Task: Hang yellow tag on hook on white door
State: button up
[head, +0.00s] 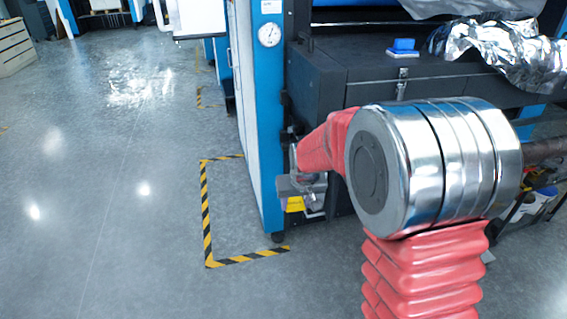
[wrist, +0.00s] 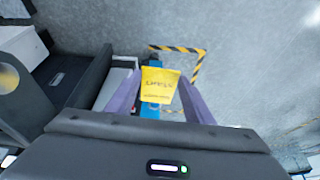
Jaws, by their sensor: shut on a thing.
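The yellow tag (wrist: 158,86) with dark lettering is between the two fingers of my gripper (wrist: 160,75) in the wrist view, held in the air. In the head view my gripper (head: 306,186) is low beside the blue machine post, partly hidden behind my red-sleeved arm. A small yellow patch of the tag (head: 295,204) shows just below it. A tall white panel (head: 243,110) lies along the left side of the blue post; I cannot tell whether it is the white door. I cannot make out a hook in either view.
The blue post (head: 268,120) carries a round gauge (head: 269,35). A dark cabinet (head: 345,75) with a blue object (head: 402,46) and crumpled foil (head: 500,48) stands right of it. Yellow-black floor tape (head: 207,225) marks a corner. The floor at left is clear.

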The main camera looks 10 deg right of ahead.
jog(key=s+f, duration=0.3)
jog(key=f, duration=0.4)
jog(key=s+f, duration=0.4)
jog(key=f, duration=0.3)
jog(key=shift+s+f, duration=0.3)
jog(key=shift+f, duration=0.05)
